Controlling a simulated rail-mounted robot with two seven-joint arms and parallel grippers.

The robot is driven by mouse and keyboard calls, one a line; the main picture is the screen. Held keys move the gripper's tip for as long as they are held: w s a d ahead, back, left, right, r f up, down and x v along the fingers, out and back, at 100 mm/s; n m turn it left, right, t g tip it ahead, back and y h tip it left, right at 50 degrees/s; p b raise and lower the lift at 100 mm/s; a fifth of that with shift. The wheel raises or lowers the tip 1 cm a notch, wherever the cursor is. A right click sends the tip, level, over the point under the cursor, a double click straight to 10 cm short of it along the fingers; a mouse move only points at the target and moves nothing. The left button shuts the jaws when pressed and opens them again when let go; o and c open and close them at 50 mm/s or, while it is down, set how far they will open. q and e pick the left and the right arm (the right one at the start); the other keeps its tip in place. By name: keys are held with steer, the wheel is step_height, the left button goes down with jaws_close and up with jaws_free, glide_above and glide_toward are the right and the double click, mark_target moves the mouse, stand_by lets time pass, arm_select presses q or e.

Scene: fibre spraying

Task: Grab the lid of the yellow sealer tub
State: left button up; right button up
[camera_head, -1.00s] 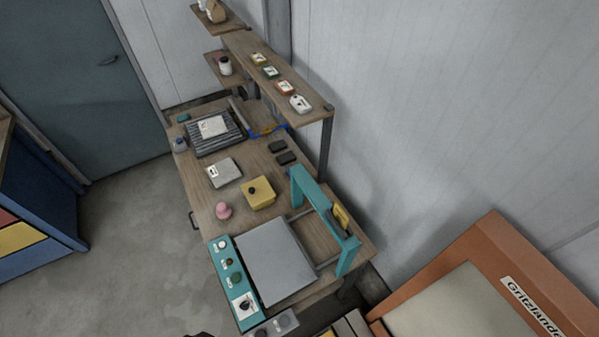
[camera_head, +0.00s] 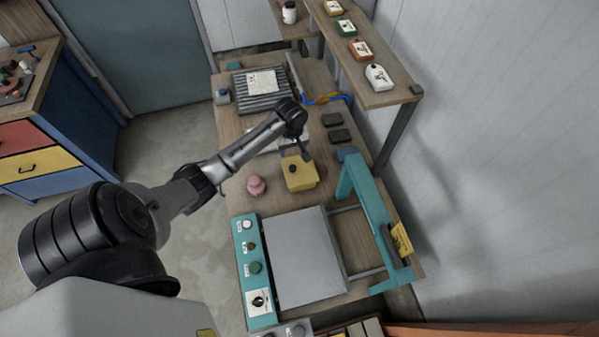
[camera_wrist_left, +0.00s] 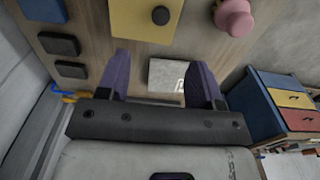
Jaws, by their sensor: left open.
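The yellow sealer tub (camera_head: 303,184) sits on the wooden workbench, with a dark round knob (camera_head: 293,168) on its lid. In the left wrist view the yellow lid (camera_wrist_left: 130,22) is at the top edge, partly cut off, with its knob (camera_wrist_left: 161,15) in sight. My left gripper (camera_head: 294,153) is open and empty, at the tub's far side in the head view. In the left wrist view its two purple fingers (camera_wrist_left: 158,60) are spread apart, with the knob beyond their tips. I see no contact with the lid. My right gripper is not in view.
A pink knobbed object (camera_head: 256,187) stands left of the tub. A teal-framed machine with a grey plate (camera_head: 305,255) is in front. Two dark pads (camera_head: 339,136) lie to the right. A shelf (camera_head: 375,85) overhangs the bench's right back.

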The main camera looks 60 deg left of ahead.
arm_select(q)
glide_above(292, 168)
step_height(292, 168, down, 7)
steer(key=shift+w+d, duration=0.15)
steer(key=shift+a+f, duration=0.2)
steer(key=shift+f, duration=2.5)
steer(key=shift+c, duration=0.2)
steer(key=c, duration=1)
steer(key=shift+o, duration=0.2)
